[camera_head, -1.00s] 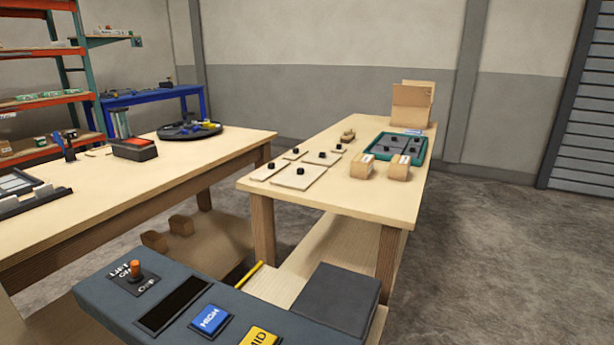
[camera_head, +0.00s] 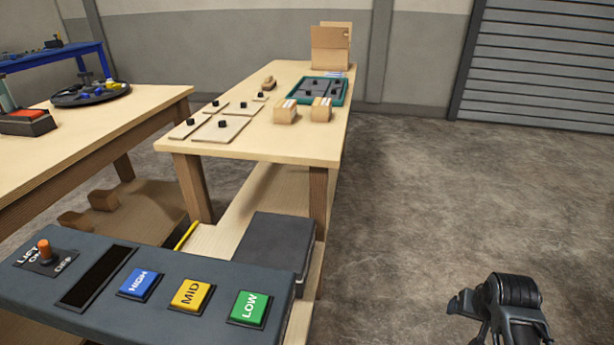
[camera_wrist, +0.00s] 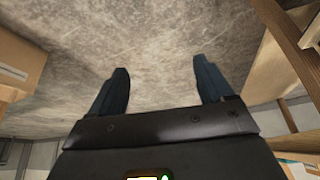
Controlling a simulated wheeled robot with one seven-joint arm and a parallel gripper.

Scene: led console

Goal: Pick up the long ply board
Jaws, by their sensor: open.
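Several thin, light ply boards, each with a black knob, lie flat on the near end of the wooden table in the head view. A long narrow one (camera_head: 184,132) lies at the left edge. A wider one (camera_head: 226,133) is beside it, and smaller ones (camera_head: 243,108) are behind; I cannot tell for sure which is the long ply board. My gripper (camera_wrist: 160,65) is open and empty in the wrist view, with bare concrete floor beyond its fingers. A dark part of my arm shows at the lower right of the head view, well apart from the table.
A console with blue, yellow and green (camera_head: 248,307) buttons stands in front of the table. Two wooden blocks (camera_head: 286,112), a teal-rimmed tray (camera_head: 342,92) and an upright wooden stand (camera_head: 330,48) are farther back on it. Another table is left. Floor at right is clear.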

